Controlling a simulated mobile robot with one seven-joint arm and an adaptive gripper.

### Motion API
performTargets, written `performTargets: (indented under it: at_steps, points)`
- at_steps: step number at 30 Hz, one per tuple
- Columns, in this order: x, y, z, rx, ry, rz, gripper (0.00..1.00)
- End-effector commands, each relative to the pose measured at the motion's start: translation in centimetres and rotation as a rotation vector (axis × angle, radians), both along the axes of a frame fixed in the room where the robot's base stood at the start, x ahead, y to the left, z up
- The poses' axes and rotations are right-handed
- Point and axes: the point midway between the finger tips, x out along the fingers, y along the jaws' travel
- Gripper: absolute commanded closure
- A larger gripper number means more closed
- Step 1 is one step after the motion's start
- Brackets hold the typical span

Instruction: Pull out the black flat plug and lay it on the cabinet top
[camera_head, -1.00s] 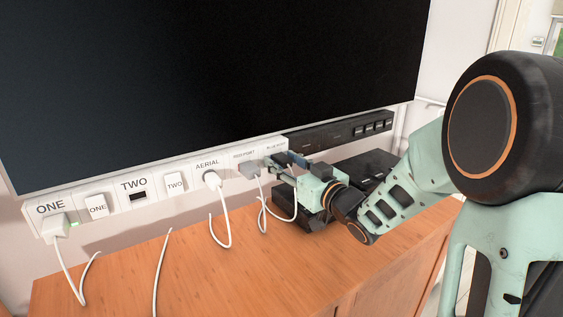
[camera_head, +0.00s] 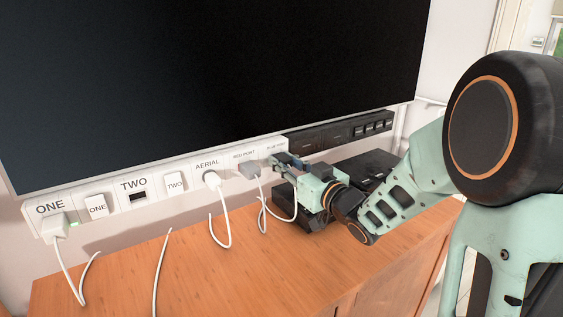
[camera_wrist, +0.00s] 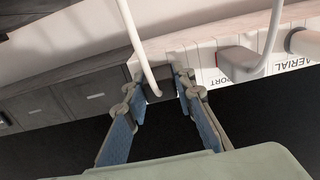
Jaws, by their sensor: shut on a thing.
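The black flat plug (camera_wrist: 158,93) shows as a small dark block between my fingertips in the wrist view, with a white cable rising from it. My gripper (camera_head: 282,160) is at the right end of the white socket strip (camera_head: 118,210), below the TV. In the wrist view my gripper (camera_wrist: 157,92) has a finger on each side of the plug and is shut on it. The plug is at the strip's face; its prongs are hidden. In the head view my fingers cover most of it. The wooden cabinet top (camera_head: 190,262) lies below the strip.
A grey plug (camera_head: 249,169) sits close on the left, with the round white aerial plug (camera_head: 212,180) beyond it. A white plug (camera_head: 54,226) is in socket ONE. Loose white cables hang onto the cabinet. A black box (camera_head: 370,166) stands behind my gripper. The cabinet's front middle is clear.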

Motion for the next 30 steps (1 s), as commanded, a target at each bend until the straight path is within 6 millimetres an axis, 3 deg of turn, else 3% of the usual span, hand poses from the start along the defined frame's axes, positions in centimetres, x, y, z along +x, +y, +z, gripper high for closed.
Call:
performTargets:
  at_steps: [30]
  points:
    - [-3.4,-2.4,0.0,-0.001,-0.001,-0.001,1.0]
